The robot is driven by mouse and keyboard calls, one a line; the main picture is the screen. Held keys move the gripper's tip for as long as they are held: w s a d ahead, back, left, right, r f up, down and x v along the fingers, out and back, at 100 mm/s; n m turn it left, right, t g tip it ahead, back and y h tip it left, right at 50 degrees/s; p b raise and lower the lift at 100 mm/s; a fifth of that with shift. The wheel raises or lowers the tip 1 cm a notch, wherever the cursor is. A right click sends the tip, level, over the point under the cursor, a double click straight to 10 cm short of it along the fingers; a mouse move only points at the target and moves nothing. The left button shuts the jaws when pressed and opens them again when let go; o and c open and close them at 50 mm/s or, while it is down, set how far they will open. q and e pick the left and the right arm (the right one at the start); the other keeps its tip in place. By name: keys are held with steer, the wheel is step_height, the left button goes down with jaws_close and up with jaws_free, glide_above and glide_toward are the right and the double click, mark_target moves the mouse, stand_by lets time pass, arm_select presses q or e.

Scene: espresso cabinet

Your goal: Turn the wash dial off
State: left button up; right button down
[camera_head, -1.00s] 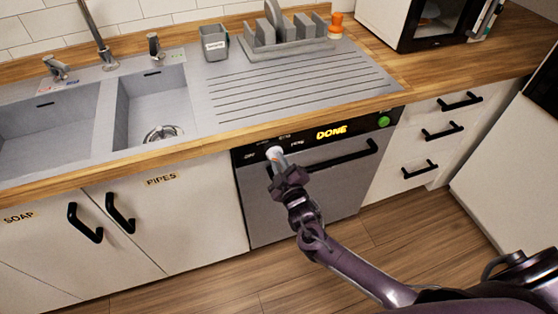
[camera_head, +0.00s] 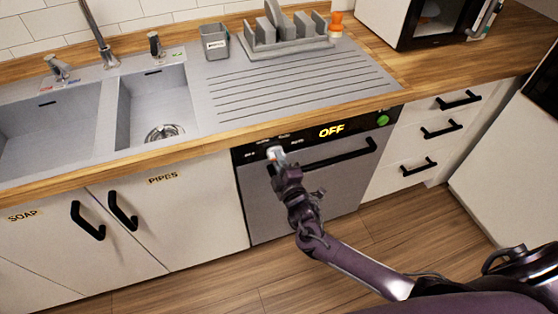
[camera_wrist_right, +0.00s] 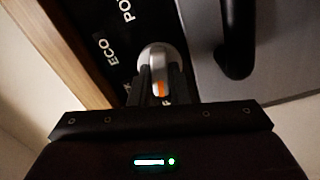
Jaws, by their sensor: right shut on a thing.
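The wash dial (camera_head: 275,152) is a light knob on the left of the dishwasher's black control panel. In the right wrist view the dial (camera_wrist_right: 161,60) is white and grey with an orange mark, and labels such as "ECO" show beside it. The panel's display (camera_head: 331,131) reads "OFF" in yellow. My right gripper (camera_head: 279,161) is at the dial; in the right wrist view its fingers (camera_wrist_right: 160,88) are shut on the dial's grip, hiding part of it. My left gripper is not in view.
The dishwasher door's black handle (camera_head: 340,154) is just right of my right gripper. A green button (camera_head: 382,119) is at the panel's right end. The wooden counter edge (camera_head: 230,138) runs above. Drawers (camera_head: 425,135) stand to the right, white cupboards (camera_head: 180,215) to the left.

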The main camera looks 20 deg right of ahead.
steer(key=c, duration=1.4)
jaws_free()
steer(key=shift+o, duration=0.2)
steer(key=s, duration=0.7)
steer(key=shift+s+d, duration=0.15)
steer(key=shift+s, duration=0.25)
